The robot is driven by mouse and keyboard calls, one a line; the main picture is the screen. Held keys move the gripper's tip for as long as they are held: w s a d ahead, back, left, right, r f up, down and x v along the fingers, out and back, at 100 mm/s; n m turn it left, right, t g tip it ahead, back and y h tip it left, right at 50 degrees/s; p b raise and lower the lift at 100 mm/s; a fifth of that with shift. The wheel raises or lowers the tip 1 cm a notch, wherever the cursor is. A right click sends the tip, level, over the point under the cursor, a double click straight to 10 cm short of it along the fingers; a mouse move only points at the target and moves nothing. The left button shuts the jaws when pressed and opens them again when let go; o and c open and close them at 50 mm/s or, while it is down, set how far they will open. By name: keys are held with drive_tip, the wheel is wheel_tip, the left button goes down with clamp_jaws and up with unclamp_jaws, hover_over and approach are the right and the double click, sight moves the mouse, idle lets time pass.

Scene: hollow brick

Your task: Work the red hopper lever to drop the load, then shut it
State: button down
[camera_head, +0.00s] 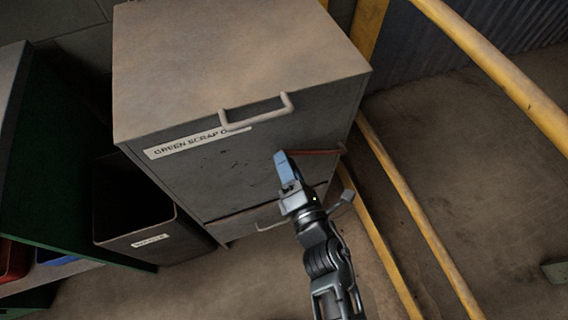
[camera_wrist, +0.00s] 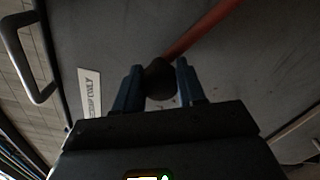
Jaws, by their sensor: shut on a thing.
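The hopper (camera_head: 250,165) is a grey metal box with a tan top, labelled "GREEN SCRAP O…", the rest hidden by a handle. Its red lever (camera_head: 318,152) lies roughly level across the front at the right; it also shows as a red rod (camera_wrist: 205,30) in the wrist view. The lever ends in a dark knob (camera_wrist: 158,78). My gripper (camera_head: 286,164) is at the lever's left end, its blue fingers on either side of the knob, shut on it. The head view hides the knob behind my fingers. No load is visible.
A light handle (camera_head: 258,108) sticks out from the hopper's upper front edge. A dark labelled bin (camera_head: 135,205) stands at lower left, beside a green-edged shelf (camera_head: 55,150). Yellow rails (camera_head: 420,215) run along the right. Open floor lies in front.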

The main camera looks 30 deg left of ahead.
drive_tip(key=shift+w+d+r, duration=0.15)
drive_tip(key=shift+w+r, duration=0.05)
drive_tip(key=shift+w, duration=0.05)
drive_tip(key=c, duration=0.7)
unclamp_jaws()
drive_tip(key=shift+o, duration=0.2)
drive_tip(key=shift+s, duration=0.1)
drive_tip(key=shift+s+d+f, duration=0.1)
drive_tip(key=shift+s+d, duration=0.1)
drive_tip(key=v, duration=0.7)
drive_tip(key=shift+s+d, duration=0.1)
